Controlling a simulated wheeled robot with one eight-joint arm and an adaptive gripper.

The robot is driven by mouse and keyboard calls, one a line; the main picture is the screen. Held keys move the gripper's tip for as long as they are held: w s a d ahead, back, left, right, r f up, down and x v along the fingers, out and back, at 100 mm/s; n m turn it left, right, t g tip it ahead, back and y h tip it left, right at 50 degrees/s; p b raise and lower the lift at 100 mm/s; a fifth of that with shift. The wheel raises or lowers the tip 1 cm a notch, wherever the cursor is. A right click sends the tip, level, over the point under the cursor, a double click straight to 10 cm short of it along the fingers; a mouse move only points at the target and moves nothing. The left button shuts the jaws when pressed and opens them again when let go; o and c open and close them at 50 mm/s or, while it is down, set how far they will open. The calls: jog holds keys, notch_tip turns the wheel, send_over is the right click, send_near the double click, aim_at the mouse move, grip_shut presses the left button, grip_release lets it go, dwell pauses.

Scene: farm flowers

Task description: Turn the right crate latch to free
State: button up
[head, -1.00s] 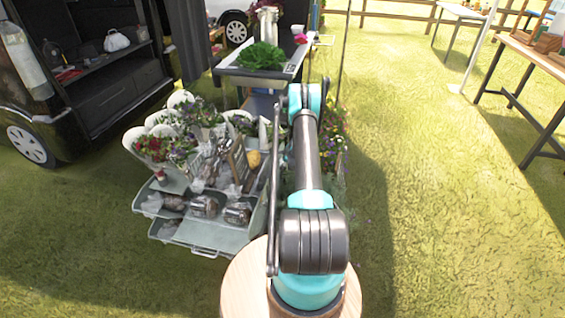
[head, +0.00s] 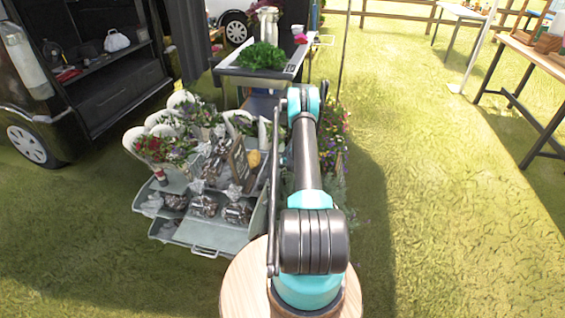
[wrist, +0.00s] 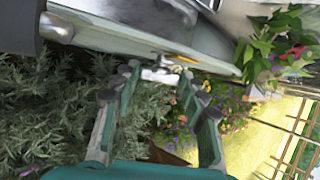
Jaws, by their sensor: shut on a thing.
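In the wrist view, a small pale latch (wrist: 162,76) sits at the edge of a grey crate (wrist: 125,38). My gripper (wrist: 156,73) has its two fingertips on either side of the latch and is shut on it. The fingers hide part of the latch, so its exact angle is hard to read. In the head view, my arm covers the gripper and the latch. A grey-green crate (head: 207,240) with a front handle stands left of my arm there.
Leafy grey-green plants (wrist: 50,115) crowd the gripper's left in the wrist view. A table (head: 262,82) stands behind. The grass (head: 440,200) to the right is open.

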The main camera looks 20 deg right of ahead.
jog(key=shift+s+a+f+n+t+h, duration=0.1)
jog(key=shift+n+t+h, duration=0.15)
jog(key=shift+t, duration=0.35)
jog(key=shift+s+n+t+h, duration=0.15)
jog(key=shift+t+h, duration=0.2)
jog(key=shift+t, duration=0.25)
jog(key=shift+w, duration=0.1)
jog(key=o, duration=1.2)
jog(key=shift+c, duration=0.2)
notch_tip(320, 180, up, 10)
